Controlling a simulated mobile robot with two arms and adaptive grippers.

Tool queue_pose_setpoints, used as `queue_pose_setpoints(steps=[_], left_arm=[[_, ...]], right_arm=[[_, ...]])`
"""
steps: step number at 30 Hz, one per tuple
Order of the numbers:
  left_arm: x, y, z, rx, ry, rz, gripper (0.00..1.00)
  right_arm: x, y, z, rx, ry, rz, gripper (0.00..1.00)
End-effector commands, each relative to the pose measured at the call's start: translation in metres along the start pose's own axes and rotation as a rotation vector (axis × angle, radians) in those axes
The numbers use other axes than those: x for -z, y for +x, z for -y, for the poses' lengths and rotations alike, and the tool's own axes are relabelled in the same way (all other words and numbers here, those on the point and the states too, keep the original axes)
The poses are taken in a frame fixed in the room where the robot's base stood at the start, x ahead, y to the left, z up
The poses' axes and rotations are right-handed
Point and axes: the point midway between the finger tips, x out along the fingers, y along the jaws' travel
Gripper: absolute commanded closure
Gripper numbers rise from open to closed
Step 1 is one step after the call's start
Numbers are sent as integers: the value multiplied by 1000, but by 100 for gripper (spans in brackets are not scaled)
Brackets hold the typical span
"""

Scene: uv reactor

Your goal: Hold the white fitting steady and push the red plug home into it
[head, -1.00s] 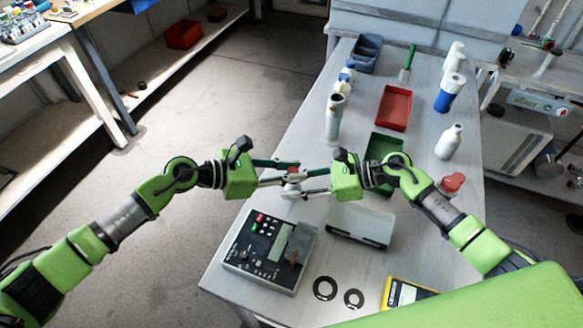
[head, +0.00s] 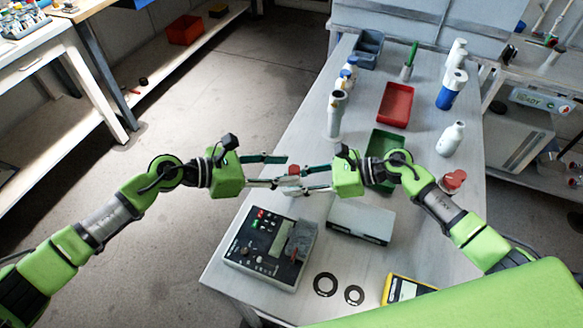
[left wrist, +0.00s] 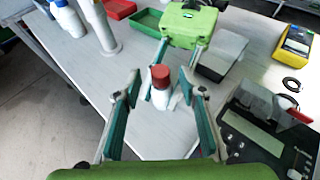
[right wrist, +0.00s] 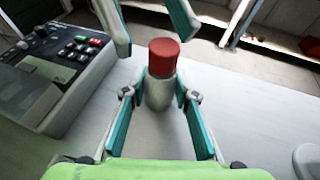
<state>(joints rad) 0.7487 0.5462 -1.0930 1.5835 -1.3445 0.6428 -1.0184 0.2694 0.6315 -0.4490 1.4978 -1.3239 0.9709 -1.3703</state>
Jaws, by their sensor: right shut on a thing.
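The red plug (head: 293,169) sits upright in the top of the white fitting (right wrist: 158,93). How deep it sits I cannot tell. The plug also shows in the left wrist view (left wrist: 160,76) and the right wrist view (right wrist: 163,56). My right gripper (right wrist: 157,100) is shut on the fitting, with one finger on each side below the plug, and holds it above the table. My left gripper (head: 282,170) is open and empty. Its spread fingers point at the plug from the left, and the plug shows between them in the left wrist view, apart from both.
A control box (head: 266,240) and a grey-white box (head: 360,222) stand on the table (head: 300,280) below the grippers. A green tray (head: 385,146), a red tray (head: 396,104) and several bottles stand farther back. Two black rings and a yellow meter (head: 408,290) lie in front.

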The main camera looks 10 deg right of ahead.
Motion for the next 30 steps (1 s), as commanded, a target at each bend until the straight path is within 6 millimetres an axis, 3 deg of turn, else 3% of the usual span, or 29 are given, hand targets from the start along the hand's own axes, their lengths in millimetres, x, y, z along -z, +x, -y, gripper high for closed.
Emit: queue_pose_setpoints(steps=[6, 12, 24, 25, 29, 30], left_arm=[[1, -50, -1, -3, -1, -1, 62], [1, -78, 0, -1, -2, -1, 62], [0, -88, 0, 1, 0, 0, 62], [0, -88, 0, 1, 0, 0, 65], [-4, -83, 1, 15, 38, -5, 99], [-7, -79, 3, 30, 76, -12, 100]], right_arm=[[0, 0, 0, 0, 0, 0, 94], [0, 0, 0, 0, 0, 0, 94], [0, 0, 0, 0, 0, 0, 94], [0, 0, 0, 0, 0, 0, 94], [0, 0, 0, 0, 0, 0, 94], [0, 0, 0, 0, 0, 0, 94]])
